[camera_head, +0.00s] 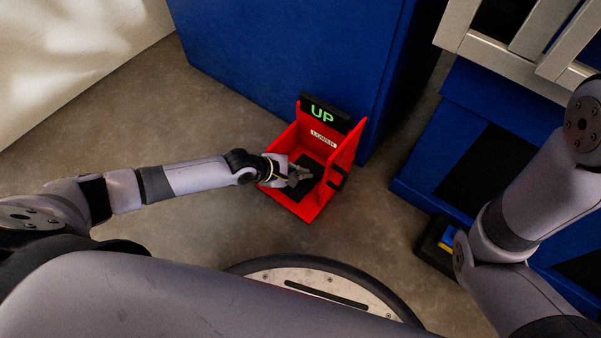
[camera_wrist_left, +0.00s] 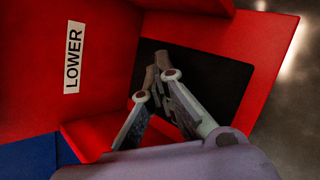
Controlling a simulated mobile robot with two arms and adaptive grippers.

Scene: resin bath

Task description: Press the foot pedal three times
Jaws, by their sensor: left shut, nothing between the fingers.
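The foot pedal is a red housing (camera_head: 343,153) on the floor against a blue cabinet, with a black pedal plate (camera_head: 313,184) inside. A small display (camera_head: 324,113) on top reads "UP" in green. A white label (camera_head: 322,139) reads "LOWER"; it also shows in the left wrist view (camera_wrist_left: 73,58). My left gripper (camera_head: 304,174) is inside the housing's open front, over the black plate, shut and empty. In the left wrist view its fingertips (camera_wrist_left: 158,66) are in front of the black plate (camera_wrist_left: 215,75); I cannot tell whether they touch it. My right gripper is not in view.
The blue cabinet (camera_head: 285,50) stands right behind the housing. A blue frame with pale metal bars (camera_head: 510,50) is at the right. A black object with blue and yellow parts (camera_head: 440,245) lies on the floor at lower right. The grey floor left of the housing is clear.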

